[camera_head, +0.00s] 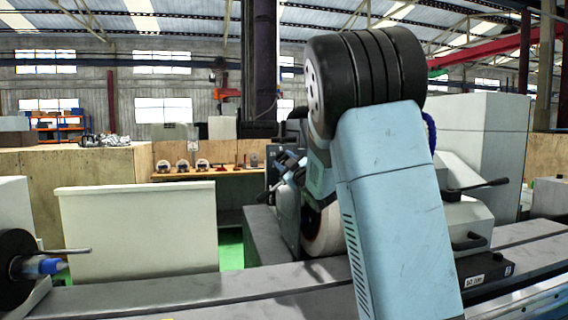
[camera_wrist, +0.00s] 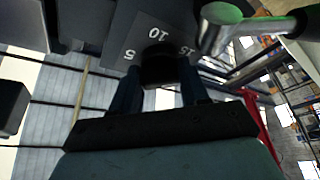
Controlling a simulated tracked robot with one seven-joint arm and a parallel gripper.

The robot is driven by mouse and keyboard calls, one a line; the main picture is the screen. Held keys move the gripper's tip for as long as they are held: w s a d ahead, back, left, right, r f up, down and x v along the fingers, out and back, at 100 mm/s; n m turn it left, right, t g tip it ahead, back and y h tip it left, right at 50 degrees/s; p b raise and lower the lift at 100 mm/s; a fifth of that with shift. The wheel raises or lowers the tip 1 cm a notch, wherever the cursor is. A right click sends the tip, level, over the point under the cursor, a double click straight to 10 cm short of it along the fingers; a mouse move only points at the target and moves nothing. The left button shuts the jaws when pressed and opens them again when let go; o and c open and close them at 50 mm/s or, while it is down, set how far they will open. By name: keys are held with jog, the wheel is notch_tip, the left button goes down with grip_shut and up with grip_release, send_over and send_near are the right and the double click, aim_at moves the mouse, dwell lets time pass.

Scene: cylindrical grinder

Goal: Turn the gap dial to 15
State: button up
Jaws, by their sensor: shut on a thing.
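The gap dial shows in the wrist view as a black knob (camera_wrist: 158,66) on a dark grey plate (camera_wrist: 118,35). The white numbers 5, 10 and 15 stand around it, upside down in this view. My gripper (camera_wrist: 158,78) is shut on the knob, one dark finger on each side. No pointer mark shows on the knob, so I cannot tell which number it is set to. In the head view my arm covers much of the grinder, and I cannot make out the dial there.
A rounded metal bar with a green part (camera_wrist: 222,12) is close beside the dial plate. In the head view a grinding wheel (camera_head: 322,232) is partly behind my arm. A black lever (camera_head: 482,185) sticks out at right. The long grey machine table (camera_head: 150,290) runs across the front.

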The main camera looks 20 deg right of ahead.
jog(key=c, duration=0.4)
jog(key=shift+f+n, duration=0.1)
jog(key=shift+n, duration=0.6)
jog(key=o, duration=1)
jog(key=shift+o, duration=0.2)
jog(key=v, duration=1.3)
jog(key=shift+s+d, duration=0.2)
jog(key=shift+s, duration=0.15)
